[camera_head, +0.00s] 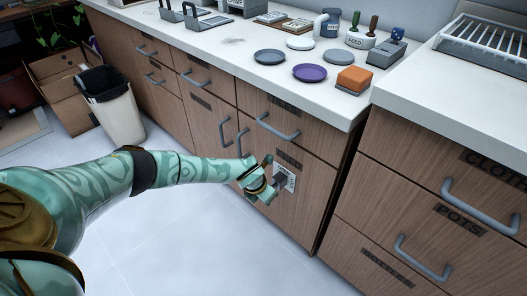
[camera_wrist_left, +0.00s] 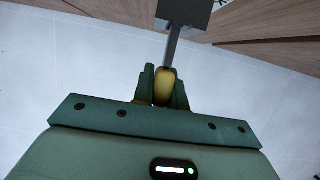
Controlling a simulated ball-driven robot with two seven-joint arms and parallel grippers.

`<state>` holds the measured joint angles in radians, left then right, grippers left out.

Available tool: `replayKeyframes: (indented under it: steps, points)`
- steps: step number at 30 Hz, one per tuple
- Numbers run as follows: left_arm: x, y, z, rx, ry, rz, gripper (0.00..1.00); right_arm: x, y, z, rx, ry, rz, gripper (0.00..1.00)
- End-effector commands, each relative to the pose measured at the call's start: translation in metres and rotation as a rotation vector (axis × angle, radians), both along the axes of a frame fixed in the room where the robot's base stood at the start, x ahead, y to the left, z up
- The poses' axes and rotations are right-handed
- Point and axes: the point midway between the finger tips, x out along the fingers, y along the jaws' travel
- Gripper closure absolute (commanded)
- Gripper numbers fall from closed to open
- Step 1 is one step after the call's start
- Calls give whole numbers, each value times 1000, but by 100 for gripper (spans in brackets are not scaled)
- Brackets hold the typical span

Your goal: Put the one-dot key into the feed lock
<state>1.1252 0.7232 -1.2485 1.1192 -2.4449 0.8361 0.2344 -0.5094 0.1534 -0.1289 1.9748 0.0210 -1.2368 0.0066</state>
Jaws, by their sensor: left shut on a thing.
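My left gripper (camera_head: 268,188) is at the cabinet door below the counter, beside a pale lock plate (camera_head: 291,178) with a dark grey part in front of it. I cannot tell whether that block is part of the key or the lock, or whether the key's tip is in the lock. The dot marking is not visible. My right gripper is not in view.
The counter (camera_head: 235,41) above holds plates, an orange-topped block (camera_head: 354,79) and a holder marked FEED (camera_head: 352,41). Door handles (camera_head: 279,128) stick out near my arm. A bin (camera_head: 112,105) stands left. The floor (camera_head: 190,235) in front is clear.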

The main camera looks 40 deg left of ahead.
Motion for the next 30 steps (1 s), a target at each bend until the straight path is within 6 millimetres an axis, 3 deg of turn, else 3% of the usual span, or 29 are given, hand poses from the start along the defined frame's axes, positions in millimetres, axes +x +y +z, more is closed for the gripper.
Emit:
replayKeyframes:
  steps: [24,25,27,30]
  points:
    - [21,-2,0,0,-1,0,100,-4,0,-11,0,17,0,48]
    - [20,-2,0,0,-1,0,78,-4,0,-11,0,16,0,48]
    - [20,-2,0,0,-1,0,61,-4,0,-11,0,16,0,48]
    - [20,-2,0,0,-1,0,61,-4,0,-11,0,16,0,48]
